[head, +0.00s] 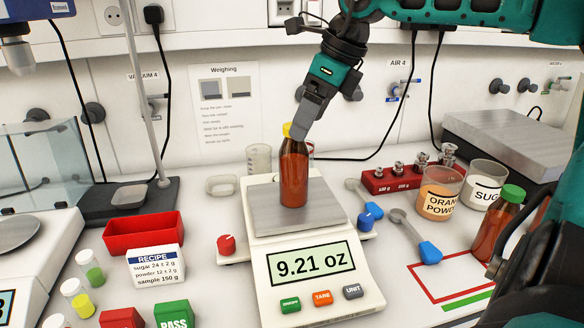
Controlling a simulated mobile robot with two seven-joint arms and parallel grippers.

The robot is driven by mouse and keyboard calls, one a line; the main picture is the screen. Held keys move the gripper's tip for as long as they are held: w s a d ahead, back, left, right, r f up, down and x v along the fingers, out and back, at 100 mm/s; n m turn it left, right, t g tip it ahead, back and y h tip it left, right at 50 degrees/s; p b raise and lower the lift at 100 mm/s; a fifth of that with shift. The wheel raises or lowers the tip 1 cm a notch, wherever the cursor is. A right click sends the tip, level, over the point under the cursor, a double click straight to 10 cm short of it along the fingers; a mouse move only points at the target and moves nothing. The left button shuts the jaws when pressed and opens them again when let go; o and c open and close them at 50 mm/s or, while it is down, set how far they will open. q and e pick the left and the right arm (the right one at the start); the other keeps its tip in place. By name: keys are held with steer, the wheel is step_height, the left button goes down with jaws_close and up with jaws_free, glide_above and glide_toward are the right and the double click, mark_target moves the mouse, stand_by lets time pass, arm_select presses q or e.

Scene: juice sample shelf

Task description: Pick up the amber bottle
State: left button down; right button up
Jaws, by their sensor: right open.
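An amber bottle (293,180) with a yellow cap stands upright on the steel pan (258,213) of the digital scale in the middle of the head view. A second amber bottle (492,232), with a green cap, stands at the right on the bench. My left gripper is not in view.
The scale display (311,263) reads 9.21 oz. A beaker of orange powder (439,203), a sugar beaker (483,182) and a red weight block (400,181) stand to the right. A blue scoop (430,252) lies nearby. A red tray (143,232) and recipe card (156,268) are at left.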

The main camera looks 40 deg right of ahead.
mark_target(297, 149)
steer(key=shift+x, duration=1.1)
steer(key=x, duration=0.4)
steer(key=shift+s+f, duration=0.1)
steer(key=shift+f, duration=0.65)
steer(key=c, duration=0.7)
steer(key=shift+r, duration=0.1)
steer(key=c, duration=0.7)
step_height(297, 149, up, 20)
steer(key=shift+f+p, duration=0.1)
steer(key=shift+p, duration=0.75)
